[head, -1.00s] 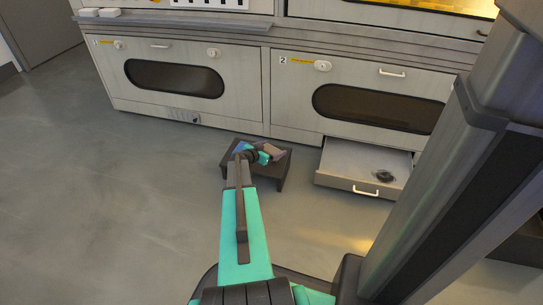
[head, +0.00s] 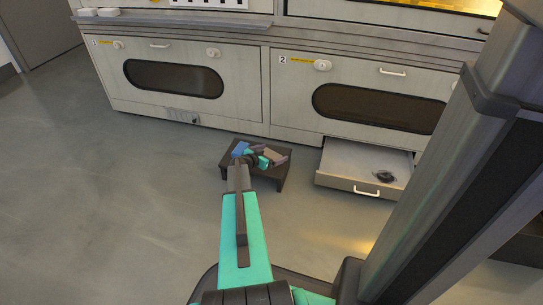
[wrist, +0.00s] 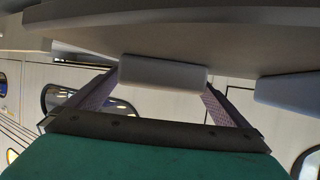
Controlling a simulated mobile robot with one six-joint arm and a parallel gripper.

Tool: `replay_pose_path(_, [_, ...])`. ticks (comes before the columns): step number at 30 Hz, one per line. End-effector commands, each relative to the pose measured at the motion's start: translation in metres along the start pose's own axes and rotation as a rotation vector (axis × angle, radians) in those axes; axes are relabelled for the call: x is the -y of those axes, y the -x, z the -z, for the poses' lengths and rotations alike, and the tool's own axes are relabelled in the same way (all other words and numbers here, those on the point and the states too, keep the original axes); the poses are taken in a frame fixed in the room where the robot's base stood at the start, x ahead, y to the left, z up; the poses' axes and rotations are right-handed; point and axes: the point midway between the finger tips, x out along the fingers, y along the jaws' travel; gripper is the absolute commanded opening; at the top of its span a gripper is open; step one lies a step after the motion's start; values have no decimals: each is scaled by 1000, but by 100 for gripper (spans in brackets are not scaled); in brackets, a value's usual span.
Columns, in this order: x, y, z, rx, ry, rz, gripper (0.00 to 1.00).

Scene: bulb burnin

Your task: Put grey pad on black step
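The low black step (head: 283,176) stands on the floor in front of the cabinets. My gripper (head: 275,156) is at its top in the head view, partly covering it. In the wrist view, a grey block, which looks like the grey pad (wrist: 163,74), lies between the two fingertips of my gripper (wrist: 162,84). The fingers meet its two ends, so the gripper looks shut on it. In the head view the pad is too small to make out clearly. Whether it touches the step cannot be told.
An open drawer (head: 343,183) with a small dark item (head: 384,176) juts out right of the step. Cabinet fronts (head: 240,88) stand close behind. A large grey surface (wrist: 230,45) crosses the top of the wrist view. The floor at left (head: 110,190) is clear.

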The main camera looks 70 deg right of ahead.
Motion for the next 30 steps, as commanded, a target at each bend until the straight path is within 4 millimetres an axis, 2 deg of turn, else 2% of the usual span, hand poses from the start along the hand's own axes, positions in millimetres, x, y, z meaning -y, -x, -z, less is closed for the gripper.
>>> replay_pose_path(9, [0,1,3,0,0,0,100])
replay_pose_path(11, [0,6,2,0,1,1,100])
replay_pose_path(17, [0,32,3,0,1,3,100])
replay_pose_path(30, [-1,99,3,1,1,2,100])
